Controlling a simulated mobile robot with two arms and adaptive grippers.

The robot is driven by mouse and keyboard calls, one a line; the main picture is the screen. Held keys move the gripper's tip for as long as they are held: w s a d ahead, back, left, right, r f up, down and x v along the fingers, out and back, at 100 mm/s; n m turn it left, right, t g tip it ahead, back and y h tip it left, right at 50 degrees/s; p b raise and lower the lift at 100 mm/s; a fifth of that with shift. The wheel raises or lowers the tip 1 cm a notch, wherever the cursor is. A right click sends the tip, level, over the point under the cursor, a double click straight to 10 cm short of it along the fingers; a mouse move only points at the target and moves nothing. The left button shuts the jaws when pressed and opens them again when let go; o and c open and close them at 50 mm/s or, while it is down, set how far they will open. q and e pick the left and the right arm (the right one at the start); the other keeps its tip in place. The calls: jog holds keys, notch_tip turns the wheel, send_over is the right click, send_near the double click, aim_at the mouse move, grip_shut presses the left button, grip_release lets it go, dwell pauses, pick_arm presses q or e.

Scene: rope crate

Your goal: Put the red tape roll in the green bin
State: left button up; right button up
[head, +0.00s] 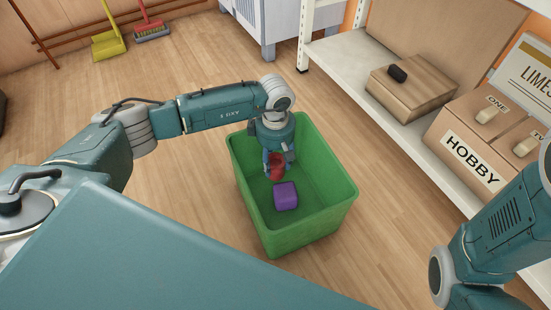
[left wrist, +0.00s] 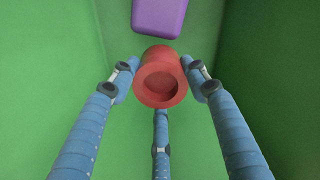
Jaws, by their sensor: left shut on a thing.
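The red tape roll (head: 276,173) is held in my left gripper (head: 279,166), inside the walls of the green bin (head: 330,213). In the left wrist view the fingers of my left gripper (left wrist: 160,82) close around the red tape roll (left wrist: 160,85), with the green bin (left wrist: 60,60) filling the background. I cannot tell whether the roll touches the bin's bottom. My right arm shows at the lower right of the head view, but its gripper is out of view.
A purple block (head: 286,196) lies in the bin close to the roll; it also shows in the left wrist view (left wrist: 159,15). A white shelf (head: 345,62) with cardboard boxes (head: 411,88) stands to the right. Wood floor around the bin is clear.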

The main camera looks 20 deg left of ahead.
aim_at(276, 160)
pick_arm(q)
jog(key=shift+f+b, duration=1.65)
jog(key=shift+f, duration=1.15)
jog(key=shift+f+b, duration=0.35)
jog(key=shift+f, duration=0.2)
jog(key=o, duration=1.5)
jog(key=shift+r, duration=0.15)
jog(key=shift+w+r, duration=0.1)
jog(key=shift+r, duration=0.25)
notch_tip(276, 160, up, 11)
jog(key=shift+r, duration=0.1)
